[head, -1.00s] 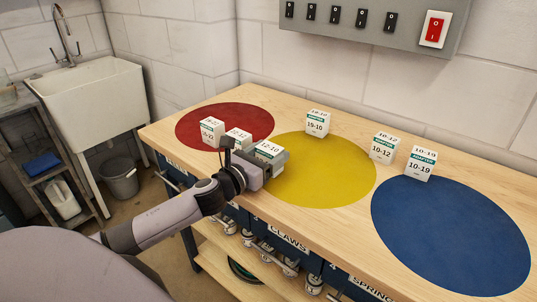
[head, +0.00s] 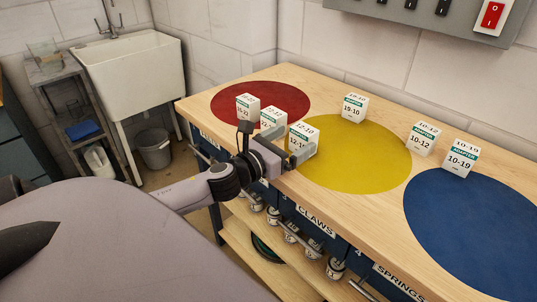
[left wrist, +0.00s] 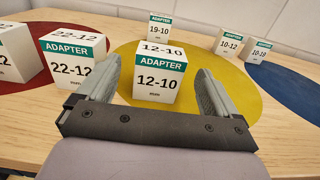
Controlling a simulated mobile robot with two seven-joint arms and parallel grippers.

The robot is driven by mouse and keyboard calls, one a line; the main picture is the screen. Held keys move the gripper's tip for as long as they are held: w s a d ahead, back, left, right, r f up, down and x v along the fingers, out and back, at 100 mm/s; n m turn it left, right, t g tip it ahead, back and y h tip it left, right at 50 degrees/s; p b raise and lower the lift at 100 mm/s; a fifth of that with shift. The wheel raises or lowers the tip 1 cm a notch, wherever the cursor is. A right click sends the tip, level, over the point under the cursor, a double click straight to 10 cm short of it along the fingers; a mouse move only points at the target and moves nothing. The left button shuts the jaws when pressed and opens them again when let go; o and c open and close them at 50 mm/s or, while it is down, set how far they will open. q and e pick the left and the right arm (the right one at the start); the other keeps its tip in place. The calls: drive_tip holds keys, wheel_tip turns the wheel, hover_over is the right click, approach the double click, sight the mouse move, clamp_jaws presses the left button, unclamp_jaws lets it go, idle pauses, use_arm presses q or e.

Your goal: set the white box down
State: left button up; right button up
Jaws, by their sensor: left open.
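The white box marked 12-10 (head: 303,138), with a green ADAPTER band, stands upright on the wooden bench (head: 335,208) by the near left edge of the yellow disc (head: 370,165). In the left wrist view the box (left wrist: 159,80) is between the two fingers of my left gripper (left wrist: 160,84), with a gap on each side. In the head view my left gripper (head: 300,156) is open at the near side of the box and partly hides its lower part. My right gripper is not in view.
Similar white boxes stand close left: 22-12 (head: 272,122) and another (head: 248,108). The red disc (head: 285,92) and blue disc (head: 475,225) flank the yellow one.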

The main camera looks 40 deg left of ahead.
use_arm(q)
drive_tip(key=s, duration=0.6)
drive_tip(key=shift+a+b, duration=0.25)
drive_tip(key=shift+b, duration=0.1)
drive_tip(key=shift+s, duration=0.75)
